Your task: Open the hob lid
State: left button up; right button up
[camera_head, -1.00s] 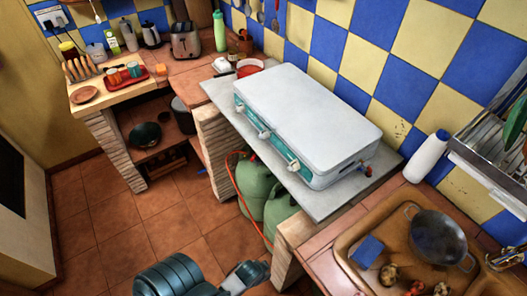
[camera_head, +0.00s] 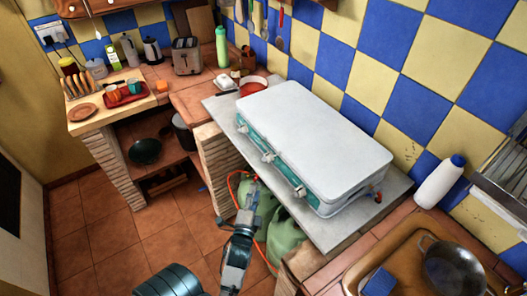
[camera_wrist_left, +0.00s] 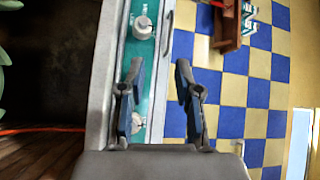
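The hob (camera_head: 283,172) stands on a grey slab, with a teal front panel carrying knobs. Its flat white lid (camera_head: 315,135) is shut down on top. My left gripper (camera_head: 252,186) is in front of the hob's front edge, low and near the middle of that side. In the left wrist view my gripper (camera_wrist_left: 157,75) has its two fingers apart with nothing between them. There the teal front panel (camera_wrist_left: 138,55) with a round knob (camera_wrist_left: 143,27) runs behind the left finger. I cannot tell whether a finger touches the hob. My right gripper is not in view.
Green gas bottles (camera_head: 284,236) with a red hose stand under the slab (camera_head: 335,222). A white bottle (camera_head: 440,182) and a sink with a pan (camera_head: 455,268) are to the right. A red pot (camera_head: 252,86) is behind the hob's left end. The tiled wall rises behind.

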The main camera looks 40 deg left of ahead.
aim_at(264, 159)
pick_arm(q)
jog(key=x, duration=0.5)
jog(key=r+x, duration=0.1)
jog(key=x, duration=1)
jog(key=shift+r, duration=0.2)
jog(key=shift+w+r, duration=0.1)
jog(key=shift+w, duration=0.25)
jog(key=shift+w+d+r, duration=0.15)
jog(key=shift+d+r, duration=0.15)
jog(key=shift+d, duration=0.25)
jog(key=shift+d+r+m, duration=0.1)
jog(key=shift+d+m, duration=0.2)
jog(key=shift+d, duration=0.05)
jog(key=c, duration=0.3)
jog(key=shift+a, duration=0.35)
grip_shut()
jog(key=shift+a, duration=0.3)
jog(key=shift+d, duration=0.1)
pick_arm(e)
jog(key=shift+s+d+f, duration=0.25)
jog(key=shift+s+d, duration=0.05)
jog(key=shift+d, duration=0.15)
